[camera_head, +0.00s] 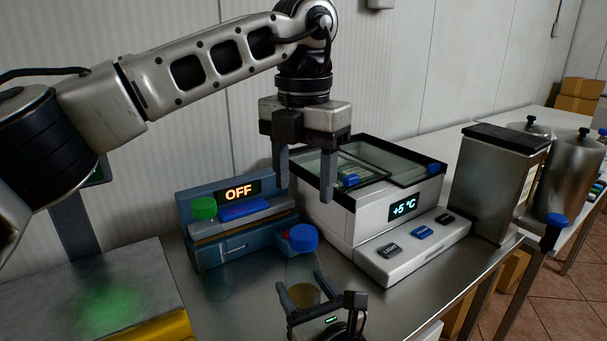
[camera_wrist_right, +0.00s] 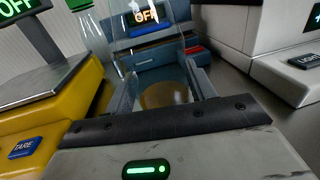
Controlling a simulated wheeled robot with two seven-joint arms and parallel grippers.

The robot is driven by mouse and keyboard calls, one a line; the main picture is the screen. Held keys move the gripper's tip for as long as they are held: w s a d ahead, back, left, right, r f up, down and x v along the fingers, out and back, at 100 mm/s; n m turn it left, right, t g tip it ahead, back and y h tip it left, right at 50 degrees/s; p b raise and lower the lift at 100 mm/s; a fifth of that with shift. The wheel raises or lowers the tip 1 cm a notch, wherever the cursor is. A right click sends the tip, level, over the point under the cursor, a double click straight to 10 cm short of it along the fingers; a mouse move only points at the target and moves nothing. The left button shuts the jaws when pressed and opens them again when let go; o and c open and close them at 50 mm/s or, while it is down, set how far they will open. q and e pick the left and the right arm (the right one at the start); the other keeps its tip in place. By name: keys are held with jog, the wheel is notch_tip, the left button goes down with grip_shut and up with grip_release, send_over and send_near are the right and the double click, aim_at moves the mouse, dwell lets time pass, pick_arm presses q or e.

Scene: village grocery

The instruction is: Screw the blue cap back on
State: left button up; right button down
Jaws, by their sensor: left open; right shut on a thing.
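The blue cap (camera_head: 303,237) sits at the top of a clear bottle (camera_head: 302,268); I cannot tell whether it is threaded on. The bottle is upright, with brownish contents low inside. My right gripper (camera_head: 304,284) is shut on the bottle's lower part. The clear bottle (camera_wrist_right: 158,60) also shows between the fingers of the right gripper (camera_wrist_right: 160,88) in the right wrist view, where its top is out of frame. My left gripper (camera_head: 307,190) is open and empty, pointing down above the blue cap and apart from it.
A blue-grey device (camera_head: 240,240) reading OFF stands behind the bottle. A green-capped bottle (camera_head: 204,208) stands at its left. A white cooler (camera_head: 385,215) reading +5 °C is to the right. A yellow-edged scale (camera_head: 130,310) is at the left, metal canisters (camera_head: 495,180) at the right.

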aim_at(303, 232)
pick_arm(q)
notch_tip(303, 232, down, 8)
jog(key=shift+f, duration=0.1)
dwell(0.4)
jog(key=c, duration=1)
jog(key=shift+m, duration=1)
jog(key=shift+c, duration=0.2)
jog(key=o, duration=1.2)
jog(key=shift+c, duration=0.2)
notch_tip(303, 232, up, 12)
